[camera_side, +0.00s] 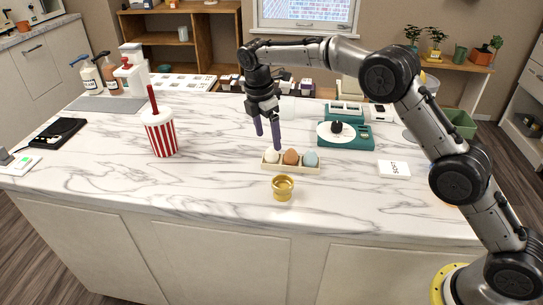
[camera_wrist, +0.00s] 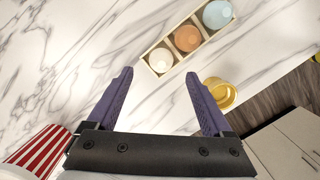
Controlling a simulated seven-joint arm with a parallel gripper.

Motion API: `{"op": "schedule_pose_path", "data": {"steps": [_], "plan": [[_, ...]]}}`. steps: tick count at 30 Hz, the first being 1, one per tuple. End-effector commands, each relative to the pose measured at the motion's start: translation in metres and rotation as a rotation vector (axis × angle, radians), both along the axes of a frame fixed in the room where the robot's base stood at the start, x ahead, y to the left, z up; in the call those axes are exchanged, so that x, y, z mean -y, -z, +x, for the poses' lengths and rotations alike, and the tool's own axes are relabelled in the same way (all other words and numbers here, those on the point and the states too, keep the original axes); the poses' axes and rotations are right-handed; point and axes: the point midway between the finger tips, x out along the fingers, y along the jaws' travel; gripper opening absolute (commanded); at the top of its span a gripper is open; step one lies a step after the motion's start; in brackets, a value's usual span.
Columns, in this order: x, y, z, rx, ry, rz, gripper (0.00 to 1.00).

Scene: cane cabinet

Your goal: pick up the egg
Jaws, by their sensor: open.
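Three eggs sit in a row in a pale tray (camera_side: 291,168) on the marble counter: a white egg (camera_side: 272,156), a brown egg (camera_side: 291,157) and a blue egg (camera_side: 310,158). In the wrist view the white egg (camera_wrist: 161,59), brown egg (camera_wrist: 188,38) and blue egg (camera_wrist: 217,14) lie ahead of the fingertips. My gripper (camera_side: 267,134) is open and empty, above the counter by the white egg's end of the tray. In the wrist view my gripper (camera_wrist: 158,75) has its purple fingers spread wide, with the white egg just beyond them.
A gold cup (camera_side: 283,187) stands in front of the tray. A red-striped cup with a straw (camera_side: 161,133) stands to the left. A teal scale (camera_side: 345,136) is behind and right, and a white card (camera_side: 394,168) lies right. Bare marble lies between the striped cup and tray.

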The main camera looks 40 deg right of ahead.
Motion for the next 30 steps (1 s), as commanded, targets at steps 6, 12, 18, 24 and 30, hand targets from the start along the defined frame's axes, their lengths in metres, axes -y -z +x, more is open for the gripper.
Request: {"op": "schedule_pose_path", "data": {"steps": [6,12,18,24,30], "plan": [[0.007,0.032,-0.003,-0.005,0.001,-0.001,0.85],[0.009,0.046,-0.002,0.0,0.0,0.001,0.85],[0.009,0.047,-0.002,0.0,0.0,0.002,0.85],[0.009,0.047,-0.002,0.0,0.0,0.002,0.52],[0.009,0.047,-0.002,0.0,0.0,0.002,0.16]]}}
